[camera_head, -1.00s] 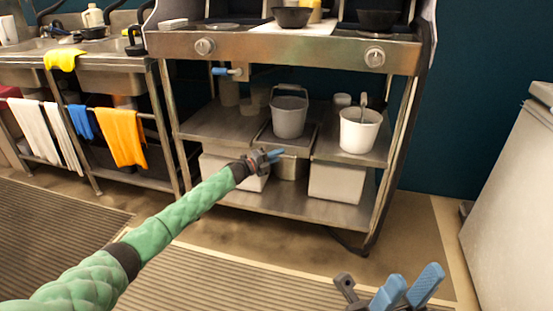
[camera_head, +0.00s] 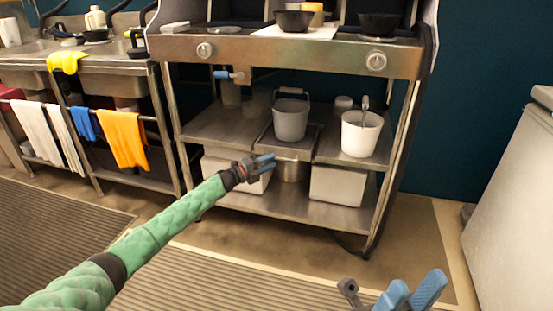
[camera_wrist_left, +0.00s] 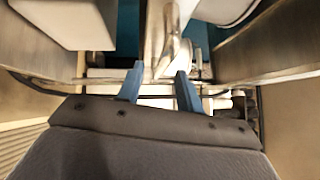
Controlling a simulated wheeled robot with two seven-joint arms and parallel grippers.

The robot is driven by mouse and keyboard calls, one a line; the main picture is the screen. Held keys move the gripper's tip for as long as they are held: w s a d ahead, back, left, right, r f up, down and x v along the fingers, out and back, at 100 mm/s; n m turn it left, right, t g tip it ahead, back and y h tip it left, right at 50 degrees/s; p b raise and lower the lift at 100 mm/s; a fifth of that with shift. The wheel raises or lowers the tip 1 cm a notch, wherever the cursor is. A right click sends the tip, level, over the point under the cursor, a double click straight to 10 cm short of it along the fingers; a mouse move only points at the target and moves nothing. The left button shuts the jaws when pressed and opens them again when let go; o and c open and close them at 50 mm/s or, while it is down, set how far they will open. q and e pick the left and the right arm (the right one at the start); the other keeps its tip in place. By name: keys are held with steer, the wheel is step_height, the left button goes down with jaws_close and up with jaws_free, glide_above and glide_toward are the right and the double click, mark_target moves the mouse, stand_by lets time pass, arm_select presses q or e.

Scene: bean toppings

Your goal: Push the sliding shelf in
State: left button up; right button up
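The sliding shelf (camera_head: 300,147) is the narrow metal middle section of the stand's mid level. It juts forward between the side shelf panels and carries a grey bucket (camera_head: 291,120). My left gripper (camera_head: 268,163) is in front of the shelf's front edge, slightly left of its middle. Its two blue fingers also show in the left wrist view (camera_wrist_left: 159,80), apart with nothing clearly between them. Whether they touch the shelf I cannot tell. My right gripper (camera_head: 412,288) is at the bottom right, fingers apart and empty, away from the stand.
A white bucket (camera_head: 360,135) stands on the right panel. White bins (camera_head: 336,184) and a metal pot (camera_head: 292,171) are on the lower shelf (camera_head: 300,209). A sink with hanging towels (camera_head: 122,138) is at left, a pale cabinet (camera_head: 515,190) at right. The floor in front holds striped mats (camera_head: 215,280).

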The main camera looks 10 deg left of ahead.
arm_select(q)
steer(key=shift+v, duration=1.45)
